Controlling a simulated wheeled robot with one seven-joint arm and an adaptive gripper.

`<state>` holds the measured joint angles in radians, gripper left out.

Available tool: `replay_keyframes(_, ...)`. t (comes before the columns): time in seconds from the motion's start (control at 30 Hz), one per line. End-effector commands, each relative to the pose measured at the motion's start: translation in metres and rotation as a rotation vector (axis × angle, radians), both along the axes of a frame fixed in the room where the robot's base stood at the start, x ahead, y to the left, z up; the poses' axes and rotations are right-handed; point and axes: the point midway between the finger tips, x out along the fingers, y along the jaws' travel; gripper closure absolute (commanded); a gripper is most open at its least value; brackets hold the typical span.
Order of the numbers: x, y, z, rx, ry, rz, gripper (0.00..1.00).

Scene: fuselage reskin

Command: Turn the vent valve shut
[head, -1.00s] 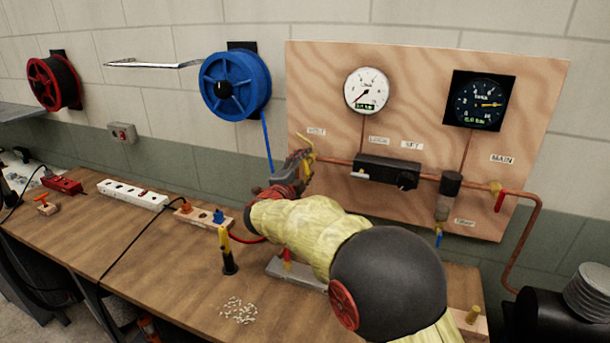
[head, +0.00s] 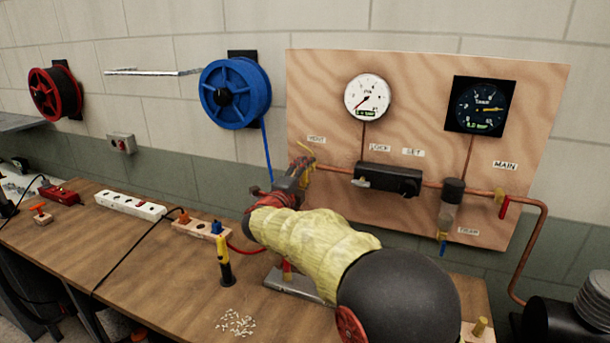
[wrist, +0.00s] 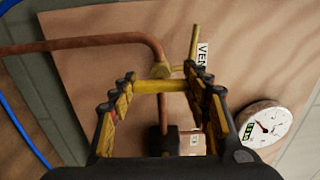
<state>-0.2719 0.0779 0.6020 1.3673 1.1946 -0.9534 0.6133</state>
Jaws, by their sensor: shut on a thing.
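The vent valve is at the left end of the copper pipe on the wooden board, below the VENT label. Its yellow handle (head: 306,150) shows just past my gripper (head: 299,168) in the head view. In the wrist view the yellow handle (wrist: 193,45) rises beside the pipe, and a yellow bar (wrist: 158,86) spans the gap between the fingertips of my gripper (wrist: 158,79). My gripper and arm partly hide the valve in the head view.
A black regulator block (head: 388,180), a white gauge (head: 367,98) and a dark gauge (head: 480,106) are on the board. A red-handled MAIN valve (head: 503,206) is at right. A blue reel (head: 235,94) hangs left. A yellow-black tool (head: 223,262) stands on the bench.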

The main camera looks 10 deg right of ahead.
Motion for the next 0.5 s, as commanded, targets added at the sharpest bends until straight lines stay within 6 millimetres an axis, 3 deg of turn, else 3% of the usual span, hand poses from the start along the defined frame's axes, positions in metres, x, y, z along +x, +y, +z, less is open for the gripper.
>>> replay_keyframes(0.07,-0.0001,-0.0002,-0.0024,0.002,0.003,-0.001,0.78)
replay_keyframes(0.1,-0.0001,-0.0002,-0.0024,0.002,0.003,-0.001,0.5)
replay_keyframes(0.4,0.0,-0.0001,-0.0012,0.001,0.002,0.0,0.33)
replay_keyframes(0.5,0.0,-0.0001,-0.0009,0.001,0.001,0.0,0.33)
